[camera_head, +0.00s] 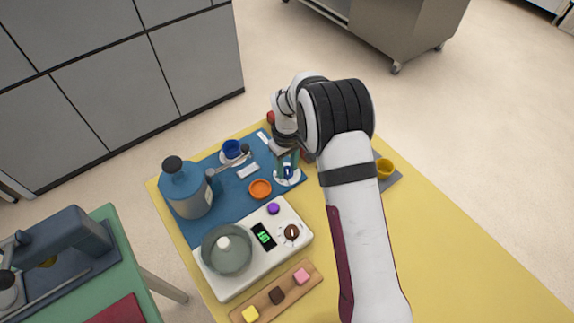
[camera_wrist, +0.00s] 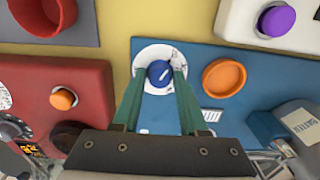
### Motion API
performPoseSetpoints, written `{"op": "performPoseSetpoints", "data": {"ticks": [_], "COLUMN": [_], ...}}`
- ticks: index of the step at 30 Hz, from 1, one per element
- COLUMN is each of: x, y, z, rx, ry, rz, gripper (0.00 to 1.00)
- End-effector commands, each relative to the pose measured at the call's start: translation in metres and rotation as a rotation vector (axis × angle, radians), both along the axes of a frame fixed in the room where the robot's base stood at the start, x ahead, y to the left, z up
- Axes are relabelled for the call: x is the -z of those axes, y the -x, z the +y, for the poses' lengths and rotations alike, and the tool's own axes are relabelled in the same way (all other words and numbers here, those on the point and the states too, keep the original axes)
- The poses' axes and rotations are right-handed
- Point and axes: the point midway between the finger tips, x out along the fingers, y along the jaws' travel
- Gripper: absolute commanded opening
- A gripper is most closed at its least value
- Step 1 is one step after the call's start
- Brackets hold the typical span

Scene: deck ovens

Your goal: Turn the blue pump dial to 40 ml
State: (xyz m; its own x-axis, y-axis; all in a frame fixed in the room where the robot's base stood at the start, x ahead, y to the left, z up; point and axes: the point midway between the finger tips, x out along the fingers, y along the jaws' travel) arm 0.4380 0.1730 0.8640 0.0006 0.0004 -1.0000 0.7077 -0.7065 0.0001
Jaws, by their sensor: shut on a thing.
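The blue pump dial (camera_wrist: 160,73) is a round blue knob with a white pointer line, at the centre of a white scale disc (camera_wrist: 142,58) on the blue board (camera_wrist: 225,52). In the wrist view the pointer slants toward the upper right. The scale marks are too small to read. My gripper (camera_wrist: 162,76) has its two green fingers on either side of the dial and is shut on it. In the head view my gripper (camera_head: 287,162) reaches down to the dial (camera_head: 287,171), which is partly hidden by the fingers.
An orange dish (camera_head: 260,189) lies beside the dial. A white unit (camera_head: 213,283) has a purple knob (camera_head: 272,208). In the wrist view a red unit (camera_wrist: 95,85) with an orange knob (camera_wrist: 64,99) is left.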

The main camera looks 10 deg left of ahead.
Motion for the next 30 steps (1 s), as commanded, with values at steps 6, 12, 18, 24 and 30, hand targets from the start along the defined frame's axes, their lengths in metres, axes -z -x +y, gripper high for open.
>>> {"op": "performPoseSetpoints", "data": {"ticks": [6, 12, 18, 24, 30], "x": [-0.0003, -0.0003, -0.0004, -0.0004, -0.0004], "y": [0.0006, 0.0004, 0.0004, 0.0002, 0.0002], "z": [0.0007, 0.0007, 0.0006, 0.0006, 0.0006], "rx": [0.030, 0.133, 0.305, 0.496, 0.687], "ry": [-0.001, -0.001, 0.000, 0.000, 0.000], "rz": [0.002, 0.002, 0.002, 0.002, 0.002], "gripper": [0.00, 0.00, 0.00, 0.00, 0.00]}}
